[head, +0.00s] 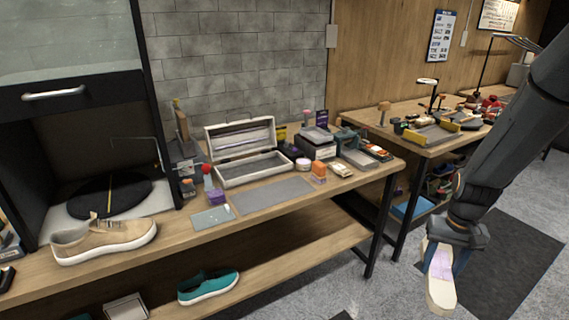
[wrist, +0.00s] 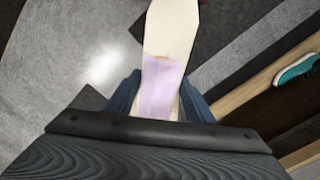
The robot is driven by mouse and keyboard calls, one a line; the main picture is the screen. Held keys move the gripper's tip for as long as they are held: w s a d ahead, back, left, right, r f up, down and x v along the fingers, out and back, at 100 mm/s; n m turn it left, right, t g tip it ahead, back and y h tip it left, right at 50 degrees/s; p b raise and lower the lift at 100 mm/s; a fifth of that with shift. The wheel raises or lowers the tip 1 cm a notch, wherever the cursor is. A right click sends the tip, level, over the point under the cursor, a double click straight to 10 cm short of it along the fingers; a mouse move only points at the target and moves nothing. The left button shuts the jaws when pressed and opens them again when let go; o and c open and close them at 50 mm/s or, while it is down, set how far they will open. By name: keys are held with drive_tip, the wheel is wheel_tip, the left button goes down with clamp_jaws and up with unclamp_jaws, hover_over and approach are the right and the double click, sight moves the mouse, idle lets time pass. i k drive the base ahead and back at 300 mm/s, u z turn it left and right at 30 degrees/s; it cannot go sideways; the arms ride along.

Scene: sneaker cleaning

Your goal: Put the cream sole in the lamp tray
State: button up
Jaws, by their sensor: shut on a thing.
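The cream sole (head: 441,296) is in my gripper (head: 440,262), which is shut on it across its purple-tinted part. The sole hangs down over the grey floor, to the right of the workbench and clear of it. In the wrist view the sole (wrist: 170,28) points away between the two blue fingers (wrist: 160,98), and its near end is hidden by the gripper body. A long pale box with a raised lid and a grey floor, which looks like the lamp tray (head: 253,181), stands open on the workbench, far left of my gripper. It looks empty.
A second cluttered bench (head: 440,145) stands behind right. Floor around my gripper is open.

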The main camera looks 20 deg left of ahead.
sight(254, 170)
drive_tip(key=i, duration=0.2)
drive_tip(key=u, duration=0.8)
